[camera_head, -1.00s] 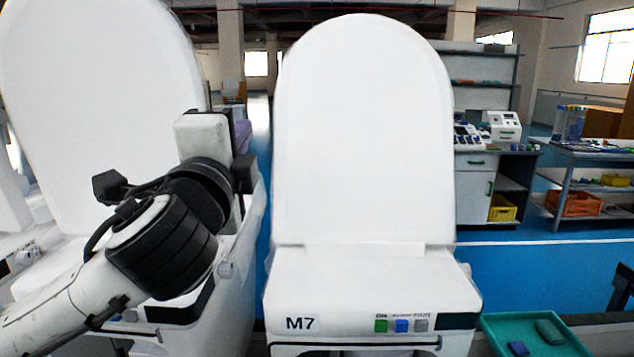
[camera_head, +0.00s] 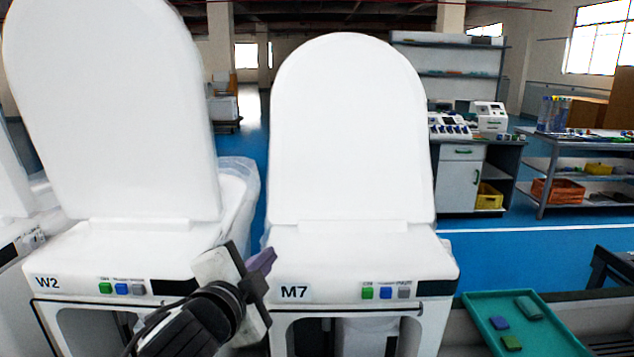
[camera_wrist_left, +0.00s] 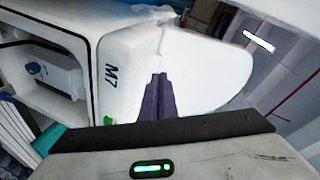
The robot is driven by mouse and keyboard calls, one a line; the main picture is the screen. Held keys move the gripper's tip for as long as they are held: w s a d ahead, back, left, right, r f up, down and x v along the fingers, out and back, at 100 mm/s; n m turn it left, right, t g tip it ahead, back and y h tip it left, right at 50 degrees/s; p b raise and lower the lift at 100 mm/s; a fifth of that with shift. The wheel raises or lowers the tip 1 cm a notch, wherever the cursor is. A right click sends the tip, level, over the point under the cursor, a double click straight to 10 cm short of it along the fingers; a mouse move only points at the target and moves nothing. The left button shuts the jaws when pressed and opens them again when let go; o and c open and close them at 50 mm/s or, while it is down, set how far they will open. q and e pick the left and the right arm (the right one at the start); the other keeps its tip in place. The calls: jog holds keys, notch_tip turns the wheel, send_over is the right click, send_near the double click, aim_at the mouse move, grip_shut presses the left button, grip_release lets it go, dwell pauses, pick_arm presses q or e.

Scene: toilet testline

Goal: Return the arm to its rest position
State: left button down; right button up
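My left gripper (camera_head: 262,262) is low in the head view, in front of the gap between the toilet marked W2 (camera_head: 120,262) and the toilet marked M7 (camera_head: 350,254). Its purple fingers also show in the left wrist view (camera_wrist_left: 158,98), lying together with nothing visible between them. The M7 toilet shows there too (camera_wrist_left: 128,62), tilted, beyond the fingers. Both toilets have raised lids and small green, blue and grey buttons on the front. I cannot tell whether the gripper touches a toilet. My right gripper is not in view.
A green tray (camera_head: 482,318) with several small blocks is at the lower right. A bench with devices (camera_head: 460,180) and a shelf cart (camera_head: 545,165) stand farther back right. Blue floor (camera_head: 520,250) is open between them and the toilets.

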pick_arm(q)
jog(key=s+f+n+g, duration=0.1)
jog(key=s+f+n, duration=0.15)
jog(key=f, duration=0.55)
jog(key=s+f+n+g, duration=0.1)
jog(key=s+f+g, duration=0.15)
jog(key=f, duration=0.65)
jog(key=s+a+f+n+g, duration=0.1)
jog(key=s+a+f+n, duration=0.3)
jog(key=s+f, duration=0.8)
jog(key=s+a+f+n+g, duration=0.2)
jog(key=s+a+f+n, duration=0.2)
jog(key=s+f, duration=0.9)
jog(key=shift+s+n+y, duration=0.4)
jog(key=shift+s+n, duration=0.1)
jog(key=shift+n, duration=0.15)
jog(key=shift+f, duration=0.1)
